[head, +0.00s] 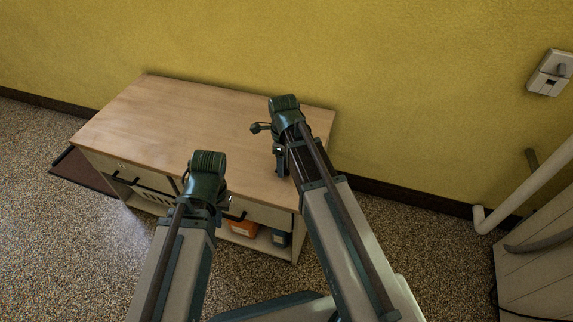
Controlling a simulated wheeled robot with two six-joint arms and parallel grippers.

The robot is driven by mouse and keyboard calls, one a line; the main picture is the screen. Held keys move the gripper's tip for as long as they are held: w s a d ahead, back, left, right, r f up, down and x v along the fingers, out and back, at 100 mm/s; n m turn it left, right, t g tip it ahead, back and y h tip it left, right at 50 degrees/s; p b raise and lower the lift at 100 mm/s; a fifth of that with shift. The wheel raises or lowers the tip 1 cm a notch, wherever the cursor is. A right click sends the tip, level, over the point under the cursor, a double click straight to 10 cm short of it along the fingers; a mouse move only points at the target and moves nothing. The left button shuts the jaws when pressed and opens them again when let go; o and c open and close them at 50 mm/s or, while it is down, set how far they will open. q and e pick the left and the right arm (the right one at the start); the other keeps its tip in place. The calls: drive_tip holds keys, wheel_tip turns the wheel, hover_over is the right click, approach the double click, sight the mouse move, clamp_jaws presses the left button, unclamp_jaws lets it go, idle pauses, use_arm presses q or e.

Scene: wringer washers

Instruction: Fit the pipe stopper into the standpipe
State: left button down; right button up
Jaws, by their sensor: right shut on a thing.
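My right gripper (266,141) is above the right part of the wooden cabinet top. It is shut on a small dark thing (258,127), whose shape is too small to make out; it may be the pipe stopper. My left gripper (187,184) is over the front edge of the cabinet, and its fingers are mostly hidden by its own wrist. A white pipe (522,190) with a bend at its lower end stands at the right by the wall, far from both grippers. It may be the standpipe; its upper end is out of view.
The low cabinet (160,120) stands against the yellow wall, with its top clear. A pale panelled unit (540,275) with a grey hose (540,240) is at right. Speckled floor (430,245) lies free between.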

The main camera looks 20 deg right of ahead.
drive_tip(key=shift+f, duration=0.25)
drive_tip(key=o, duration=1.3)
drive_tip(key=shift+r, duration=0.1)
wheel_tip(320, 180, up, 12)
drive_tip(key=p, duration=1.2)
drive_tip(key=shift+r, duration=0.2)
